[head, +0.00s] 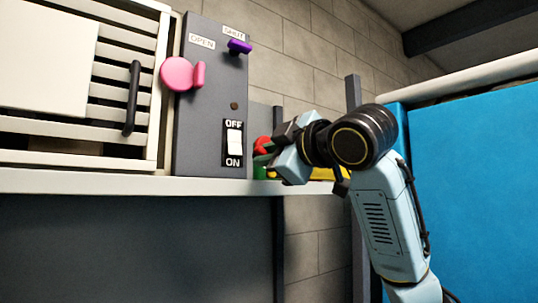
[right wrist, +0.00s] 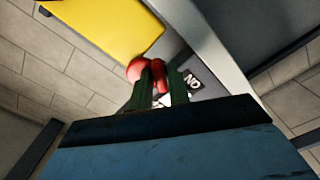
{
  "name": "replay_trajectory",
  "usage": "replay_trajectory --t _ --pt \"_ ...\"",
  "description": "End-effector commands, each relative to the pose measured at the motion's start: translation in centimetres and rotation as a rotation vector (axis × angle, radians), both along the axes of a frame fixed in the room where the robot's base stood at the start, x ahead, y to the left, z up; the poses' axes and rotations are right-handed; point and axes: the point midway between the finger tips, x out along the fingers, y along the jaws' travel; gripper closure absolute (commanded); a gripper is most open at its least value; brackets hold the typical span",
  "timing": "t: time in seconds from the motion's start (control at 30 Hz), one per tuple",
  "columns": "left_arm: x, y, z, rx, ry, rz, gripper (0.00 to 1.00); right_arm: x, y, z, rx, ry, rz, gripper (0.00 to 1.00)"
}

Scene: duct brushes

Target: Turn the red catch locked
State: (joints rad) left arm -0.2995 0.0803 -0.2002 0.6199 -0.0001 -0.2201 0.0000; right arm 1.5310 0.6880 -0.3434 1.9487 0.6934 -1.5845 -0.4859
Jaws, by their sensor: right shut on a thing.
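The red catch (head: 262,143) shows just right of the dark grey switch panel, partly hidden behind my right gripper (head: 268,158). In the right wrist view the red catch (right wrist: 137,70) has a round part and a narrower grip part at the fingertips. There my right gripper (right wrist: 159,80) has its two dark green fingers closed on the grip part. The exact angle of the catch is hard to tell. My left gripper is in neither view.
The dark grey panel (head: 210,125) carries a pink knob (head: 178,74), a purple knob (head: 239,47) and a white rocker switch (head: 234,141). A yellow piece (head: 325,174) lies behind my right gripper. A blue panel (head: 475,180) stands at the right.

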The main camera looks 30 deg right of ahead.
Motion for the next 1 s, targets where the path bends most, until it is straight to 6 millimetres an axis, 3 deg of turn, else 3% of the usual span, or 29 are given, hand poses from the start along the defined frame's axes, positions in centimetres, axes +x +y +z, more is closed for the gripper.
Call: replay_trajectory --t 0.6,1.0 --pt "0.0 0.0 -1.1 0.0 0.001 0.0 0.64 0.0 0.1 -0.1 0.583 0.047 0.001 1.0" --pt "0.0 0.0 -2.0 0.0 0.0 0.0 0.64 0.0 0.1 -0.1 0.877 0.072 0.001 1.0"
